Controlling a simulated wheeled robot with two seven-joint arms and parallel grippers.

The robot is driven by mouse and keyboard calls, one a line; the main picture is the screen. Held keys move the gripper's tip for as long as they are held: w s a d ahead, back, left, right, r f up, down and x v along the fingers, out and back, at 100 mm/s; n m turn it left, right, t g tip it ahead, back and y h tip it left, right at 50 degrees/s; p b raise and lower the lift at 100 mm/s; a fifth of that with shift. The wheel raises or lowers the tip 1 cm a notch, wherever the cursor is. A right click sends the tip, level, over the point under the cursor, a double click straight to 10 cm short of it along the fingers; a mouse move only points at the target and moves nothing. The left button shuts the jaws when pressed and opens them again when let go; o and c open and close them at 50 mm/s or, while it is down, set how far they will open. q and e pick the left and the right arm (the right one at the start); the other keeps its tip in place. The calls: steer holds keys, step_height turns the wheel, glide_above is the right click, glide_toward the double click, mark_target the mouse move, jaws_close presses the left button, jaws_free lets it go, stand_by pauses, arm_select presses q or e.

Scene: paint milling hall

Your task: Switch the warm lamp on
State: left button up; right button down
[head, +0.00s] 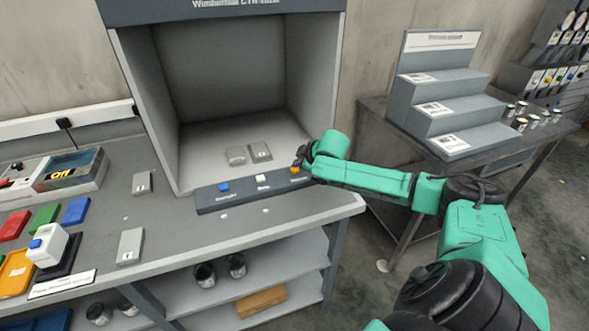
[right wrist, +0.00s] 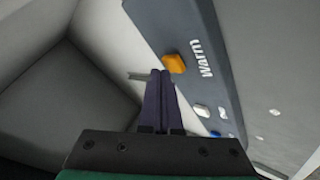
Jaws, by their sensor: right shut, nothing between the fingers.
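The grey light booth (head: 225,75) stands open on the bench, its inside dull grey. Along its front lies a dark switch bar (head: 245,192) with a blue, a white and an orange switch. The orange switch (head: 295,170) is at the right end; in the right wrist view the orange switch (right wrist: 175,63) has the word "Warm" beside it. My right gripper (head: 301,157) is shut and empty, right by the orange switch. In the right wrist view its dark fingertips (right wrist: 161,73) are just beside the switch; I cannot tell whether they touch. My left gripper is out of view.
A balance-like unit (head: 60,172), coloured cards (head: 44,219) and a white-and-blue device (head: 47,246) are at left. A grey stepped stand (head: 437,105) is on the table at right. The bench's front middle is mostly clear.

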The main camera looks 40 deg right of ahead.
mark_target(297, 171)
steer(key=shift+f, duration=0.45)
stand_by(0.6)
steer(key=shift+r+p, duration=0.95)
steer(key=shift+p, duration=0.2)
step_height(297, 171, up, 6)
steer(key=p, duration=0.6)
steer(key=shift+a+f, duration=0.1)
steer(key=shift+f, duration=0.05)
